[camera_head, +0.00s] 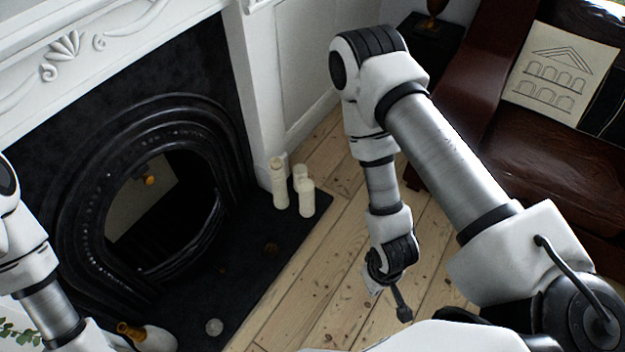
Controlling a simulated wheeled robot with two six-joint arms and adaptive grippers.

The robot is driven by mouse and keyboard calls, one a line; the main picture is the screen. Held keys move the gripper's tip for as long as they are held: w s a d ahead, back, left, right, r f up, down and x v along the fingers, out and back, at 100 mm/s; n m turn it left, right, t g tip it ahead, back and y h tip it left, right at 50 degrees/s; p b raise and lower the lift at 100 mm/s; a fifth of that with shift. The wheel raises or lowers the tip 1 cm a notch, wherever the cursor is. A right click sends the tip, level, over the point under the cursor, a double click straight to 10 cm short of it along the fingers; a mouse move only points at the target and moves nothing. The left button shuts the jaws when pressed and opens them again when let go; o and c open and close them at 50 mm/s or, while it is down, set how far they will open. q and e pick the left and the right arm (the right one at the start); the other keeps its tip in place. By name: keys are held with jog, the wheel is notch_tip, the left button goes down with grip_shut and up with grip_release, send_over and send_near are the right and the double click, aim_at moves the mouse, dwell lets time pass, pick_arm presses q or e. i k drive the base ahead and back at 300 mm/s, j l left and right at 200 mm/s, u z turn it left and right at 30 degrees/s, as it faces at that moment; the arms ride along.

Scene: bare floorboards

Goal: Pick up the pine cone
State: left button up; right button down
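A small, dark brown, roundish object (271,247) lies on the black hearth slab in front of the fireplace. It looks like the pine cone, but it is dim and small. My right gripper (389,296) hangs over the floorboards to the right of the hearth, well apart from the brown object. One dark finger shows clearly, but its opening cannot be made out. I see nothing held in it. My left arm comes in at the lower left edge, and its gripper is out of the picture.
Several cream candles (306,198) stand at the hearth's back right corner. A brown leather sofa (555,150) stands right. Floorboards (318,265) beside the hearth are clear.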

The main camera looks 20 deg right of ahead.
aim_at(271, 249)
jog(key=z, duration=0.3)
jog(key=i+l+u, duration=0.3)
jog(key=l, duration=0.3)
jog(key=i+l+u, duration=0.25)
jog(key=l, duration=0.4)
jog(key=i+l+u, duration=0.15)
jog(key=l, duration=0.25)
jog(key=i+l+u, duration=0.15)
jog(key=l, duration=0.2)
